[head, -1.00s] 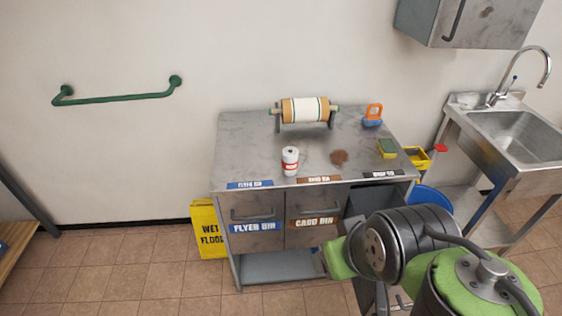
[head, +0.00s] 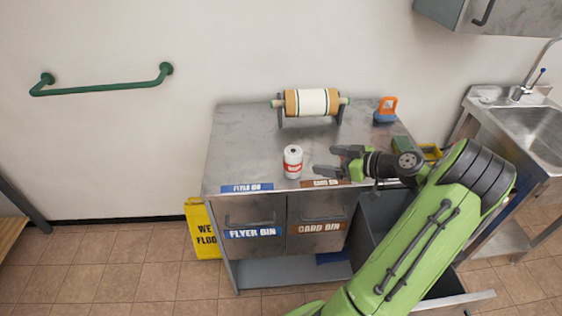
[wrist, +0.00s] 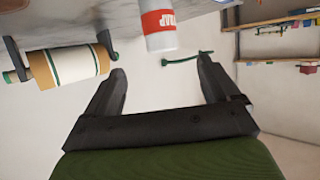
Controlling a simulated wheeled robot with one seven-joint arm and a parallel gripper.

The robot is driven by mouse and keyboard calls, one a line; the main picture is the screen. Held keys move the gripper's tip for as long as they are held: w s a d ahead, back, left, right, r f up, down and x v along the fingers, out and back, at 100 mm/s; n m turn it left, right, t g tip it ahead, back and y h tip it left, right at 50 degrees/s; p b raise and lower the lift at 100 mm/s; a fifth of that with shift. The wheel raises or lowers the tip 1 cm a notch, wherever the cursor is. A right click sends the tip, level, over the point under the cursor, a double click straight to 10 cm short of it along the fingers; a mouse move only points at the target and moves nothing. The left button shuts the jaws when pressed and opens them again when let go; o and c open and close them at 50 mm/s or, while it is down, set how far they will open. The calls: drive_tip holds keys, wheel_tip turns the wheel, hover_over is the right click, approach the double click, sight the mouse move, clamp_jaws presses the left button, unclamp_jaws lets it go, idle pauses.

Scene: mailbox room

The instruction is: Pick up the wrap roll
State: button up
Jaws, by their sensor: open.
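The wrap roll (head: 293,162) is a small white cylinder with a red label, standing upright on the metal counter near its front edge. In the wrist view the roll lies beyond the fingertips of my gripper (wrist: 160,67), not between the fingers.
A tan and white roller on a stand (head: 311,103) is at the back of the counter (head: 240,140). An orange and blue object (head: 385,110) stands at the back right. Flyer bin (head: 253,232) and card bin (head: 318,228) fronts are below. The counter's left side is clear.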

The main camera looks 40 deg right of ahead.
sight(293, 157)
drive_tip(key=b+x, duration=0.1)
drive_tip(key=x, duration=1.2)
drive_tip(key=shift+f, duration=0.2)
drive_tip(key=c, duration=1)
